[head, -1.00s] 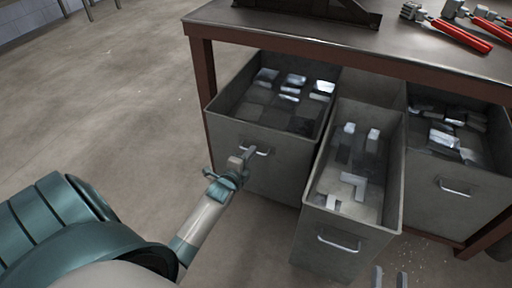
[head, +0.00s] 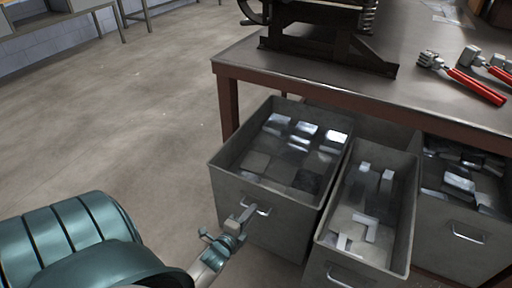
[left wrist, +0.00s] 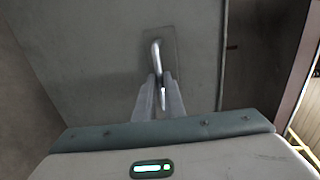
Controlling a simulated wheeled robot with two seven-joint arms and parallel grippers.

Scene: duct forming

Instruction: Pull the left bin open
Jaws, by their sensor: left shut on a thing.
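The left bin (head: 232,193) is a grey metal bin with metal pieces inside, under the bench. It stands partly out past the bench's front edge. Its bar handle (head: 262,210) is on the front wall and also shows in the left wrist view (left wrist: 156,50). My left gripper (head: 245,214) is shut on this handle. In the left wrist view, its two fingers (left wrist: 160,92) sit either side of the bar. My right gripper is not in view.
A middle bin (head: 403,215) stands pulled out close beside the left bin. A right bin (head: 440,225) is under the bench (head: 300,78). Red-handled tools (head: 475,87) and a dark machine (head: 330,40) are on top. The floor at left is clear.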

